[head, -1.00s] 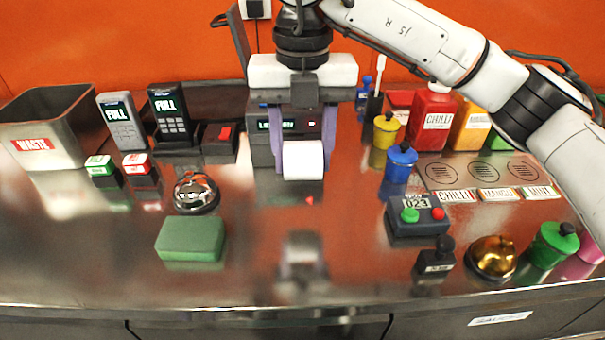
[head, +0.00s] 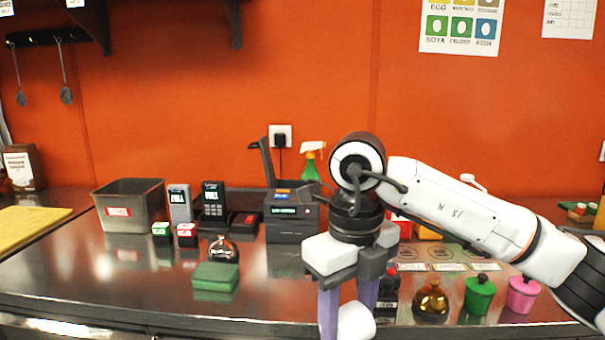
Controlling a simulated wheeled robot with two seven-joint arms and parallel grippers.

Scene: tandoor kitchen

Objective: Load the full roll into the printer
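The dark printer (head: 292,222) stands at the back of the steel counter, with a small lit green display on its front. A dark panel, seemingly its lid (head: 268,162), stands raised behind it at its left. My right gripper (head: 348,312) has its purple fingers pointing down, with the white roll (head: 356,323) held between them. The gripper is in front of and to the right of the printer, clear of it. My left gripper is not in view.
A waste bin (head: 130,207), two card terminals and stamps stand left of the printer. A green block (head: 214,277) and a bell (head: 222,250) lie in front. A gold bell (head: 431,300), a green pot (head: 479,294) and a pink pot (head: 522,294) stand right. My arm hides things behind it.

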